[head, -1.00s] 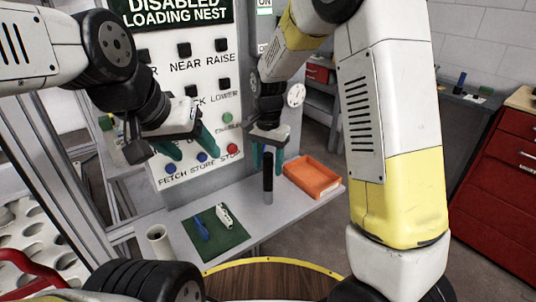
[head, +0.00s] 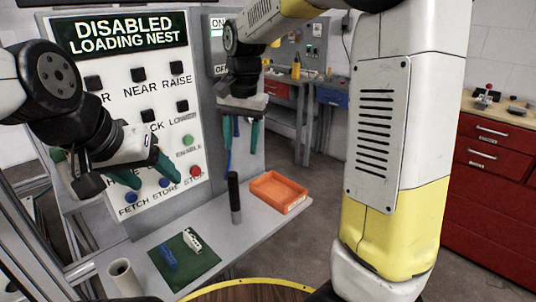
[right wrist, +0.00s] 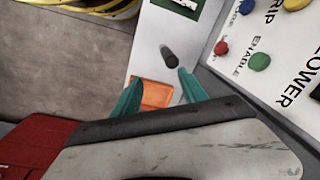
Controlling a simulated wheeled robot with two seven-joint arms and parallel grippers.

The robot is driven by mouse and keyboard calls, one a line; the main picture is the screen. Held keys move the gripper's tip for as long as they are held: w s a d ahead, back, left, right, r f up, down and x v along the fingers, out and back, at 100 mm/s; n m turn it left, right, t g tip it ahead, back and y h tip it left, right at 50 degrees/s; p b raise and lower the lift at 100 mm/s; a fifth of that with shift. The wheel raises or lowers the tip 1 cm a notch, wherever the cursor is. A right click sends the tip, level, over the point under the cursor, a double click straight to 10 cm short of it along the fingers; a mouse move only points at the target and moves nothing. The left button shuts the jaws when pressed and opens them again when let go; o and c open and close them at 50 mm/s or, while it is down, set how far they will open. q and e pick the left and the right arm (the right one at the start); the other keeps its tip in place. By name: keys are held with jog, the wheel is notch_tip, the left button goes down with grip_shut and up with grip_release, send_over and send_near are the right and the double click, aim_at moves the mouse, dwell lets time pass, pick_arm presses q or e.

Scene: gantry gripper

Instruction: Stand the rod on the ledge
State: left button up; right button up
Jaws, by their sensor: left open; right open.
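The rod (head: 235,198), dark above and grey at its foot, stands upright on the grey ledge (head: 257,223) in the head view. In the right wrist view the rod (right wrist: 168,56) stands on the ledge (right wrist: 150,32), just beyond the fingertips and apart from them. My right gripper (head: 240,140) is open and empty, with its teal fingers above the rod's top. It also shows in the right wrist view (right wrist: 161,76). My left gripper (head: 115,172) is open and empty in front of the button panel.
An orange tray (head: 279,190) sits on the ledge right of the rod. A green mat (head: 195,262) with a blue and a white item lies left of it, beside a pale cup (head: 123,277). The button panel (head: 130,100) rises behind. Red drawers (head: 495,170) stand far right.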

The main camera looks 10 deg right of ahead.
jog(key=s+d+r+n+t, duration=0.1)
jog(key=s+d+n+t, duration=0.1)
jog(key=s+d, duration=0.3)
jog(key=s+d+r+n+t+y, duration=0.1)
jog(key=s+d, duration=0.5)
jog(key=s, duration=0.6)
jog(key=r+n+t, duration=0.1)
jog(key=n+t, duration=0.1)
jog(key=shift+s+t, duration=0.2)
jog(key=shift+t, duration=0.1)
